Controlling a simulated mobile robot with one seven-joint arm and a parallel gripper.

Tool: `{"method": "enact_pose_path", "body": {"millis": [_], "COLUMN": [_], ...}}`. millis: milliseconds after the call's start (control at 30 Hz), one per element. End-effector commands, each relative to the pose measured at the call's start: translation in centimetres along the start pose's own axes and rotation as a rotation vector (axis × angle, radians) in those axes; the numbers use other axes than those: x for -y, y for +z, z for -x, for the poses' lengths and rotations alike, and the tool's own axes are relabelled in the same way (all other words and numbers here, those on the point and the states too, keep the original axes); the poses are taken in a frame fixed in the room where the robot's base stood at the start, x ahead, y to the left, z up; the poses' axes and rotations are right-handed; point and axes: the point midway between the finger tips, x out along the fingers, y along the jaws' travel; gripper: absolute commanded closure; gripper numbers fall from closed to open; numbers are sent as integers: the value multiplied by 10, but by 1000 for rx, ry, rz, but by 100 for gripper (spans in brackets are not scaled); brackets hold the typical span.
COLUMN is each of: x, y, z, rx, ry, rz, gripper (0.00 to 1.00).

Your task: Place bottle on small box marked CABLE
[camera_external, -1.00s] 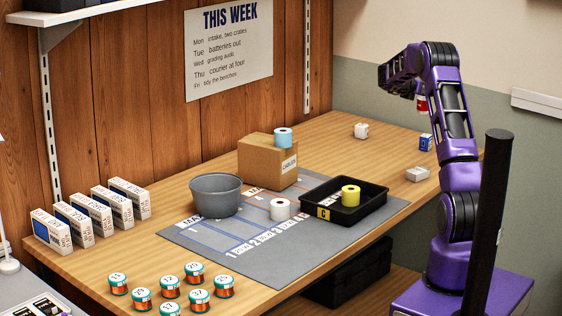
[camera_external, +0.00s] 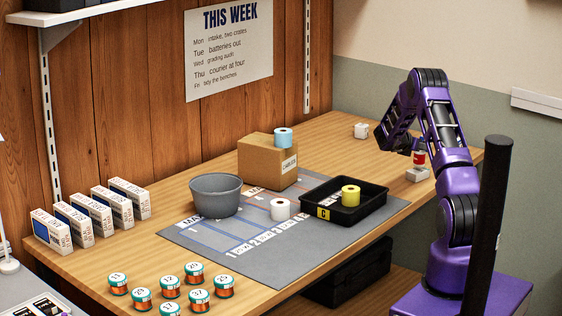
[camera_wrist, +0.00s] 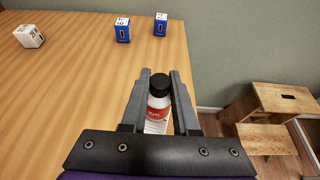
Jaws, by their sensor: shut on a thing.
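A small bottle with a black cap and a red-and-white label (camera_wrist: 157,116) is upright between the fingers of my gripper (camera_wrist: 160,76), which is shut on it.
Another white box (camera_wrist: 29,36) and two blue boxes (camera_wrist: 122,30) (camera_wrist: 160,24) stand farther along the table (camera_wrist: 70,75). A black tray (camera_external: 318,222) with a yellow roll (camera_external: 350,196) lies left of the arm. A wooden step stool (camera_wrist: 268,138) stands on the floor beyond the table edge.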

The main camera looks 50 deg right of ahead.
Motion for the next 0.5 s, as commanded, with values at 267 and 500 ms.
{"method": "enact_pose_path", "body": {"millis": [267, 500], "x": [0, 0], "y": [-10, -12], "z": [-4, -5], "rx": [1, 0], "ry": [0, 0], "rz": [-1, -1], "gripper": [100, 61]}}
